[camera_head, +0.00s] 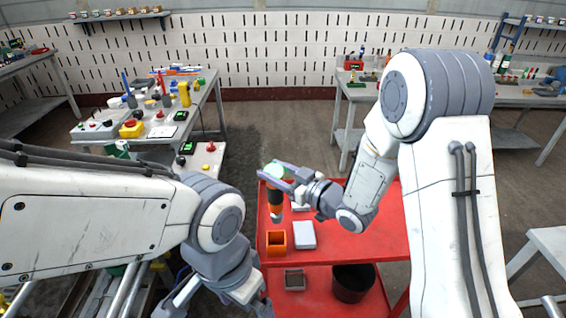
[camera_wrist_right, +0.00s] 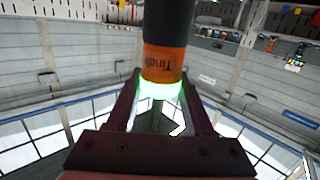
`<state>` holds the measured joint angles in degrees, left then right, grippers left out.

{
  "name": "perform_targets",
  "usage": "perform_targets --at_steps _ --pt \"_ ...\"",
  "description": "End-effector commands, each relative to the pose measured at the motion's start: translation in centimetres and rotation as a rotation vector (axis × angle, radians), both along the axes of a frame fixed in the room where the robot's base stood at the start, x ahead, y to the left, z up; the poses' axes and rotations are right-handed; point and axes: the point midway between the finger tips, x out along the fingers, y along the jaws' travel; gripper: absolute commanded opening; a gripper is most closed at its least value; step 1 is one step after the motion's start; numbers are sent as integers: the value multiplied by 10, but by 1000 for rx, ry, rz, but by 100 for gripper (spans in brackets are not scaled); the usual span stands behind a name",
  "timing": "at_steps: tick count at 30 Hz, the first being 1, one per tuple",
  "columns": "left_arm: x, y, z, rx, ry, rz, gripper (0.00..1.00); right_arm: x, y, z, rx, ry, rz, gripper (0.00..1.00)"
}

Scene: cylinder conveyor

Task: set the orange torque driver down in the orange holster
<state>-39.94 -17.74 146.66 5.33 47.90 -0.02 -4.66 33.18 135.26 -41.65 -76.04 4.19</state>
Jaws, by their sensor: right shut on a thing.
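The orange and black torque driver (camera_head: 275,204) hangs roughly upright from my right gripper (camera_head: 278,174). The gripper is shut on its pale green, glowing upper end. The right wrist view shows the driver's orange band (camera_wrist_right: 163,62) and black body beyond the gripper's fingers (camera_wrist_right: 158,92). The orange holster (camera_head: 277,243) is an open box on the near left of the red cart top. The driver's lower end shows just above and behind the holster in the picture, apart from it. My left gripper (camera_head: 218,302) is low at the bottom edge, its fingers spread and empty.
The red cart (camera_head: 346,240) carries a white box (camera_head: 304,235) right beside the holster, with another pale item partly hidden behind the driver. A grey tray (camera_head: 295,279) and a black bin (camera_head: 353,282) sit lower down. The cart top's right side is clear.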

Motion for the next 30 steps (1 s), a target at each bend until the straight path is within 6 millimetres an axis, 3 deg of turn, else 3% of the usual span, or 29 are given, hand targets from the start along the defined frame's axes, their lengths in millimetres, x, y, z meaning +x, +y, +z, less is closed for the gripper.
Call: perform_targets --at_steps 14,30 --pt "0 0 4 0 0 0 100 0 -2 4 30 24 -2 0" --pt "0 0 -43 0 0 0 100 0 0 -44 35 29 0 0"
